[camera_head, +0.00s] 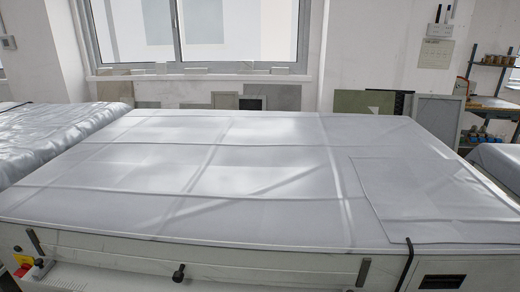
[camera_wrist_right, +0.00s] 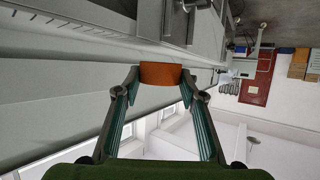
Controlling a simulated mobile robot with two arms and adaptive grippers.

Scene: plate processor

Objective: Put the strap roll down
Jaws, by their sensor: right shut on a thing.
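An orange piece (camera_wrist_right: 160,72), which I take to be the strap roll, sits between the fingertips of my right gripper (camera_wrist_right: 160,84) in the right wrist view. The fingers stand apart at its two sides and hold it. Only one flat orange face of it shows; the rest is hidden. A pale grey surface lies behind it in that view. Neither gripper shows in the head view, and my left gripper is in no frame.
In the head view a large machine with a grey sheet-covered top (camera_head: 130,190) fills the middle. A black strap (camera_head: 406,262) hangs at its front right. Flat panels (camera_head: 270,97) lean by the window behind. A shelf (camera_head: 490,85) with small items stands at the far right.

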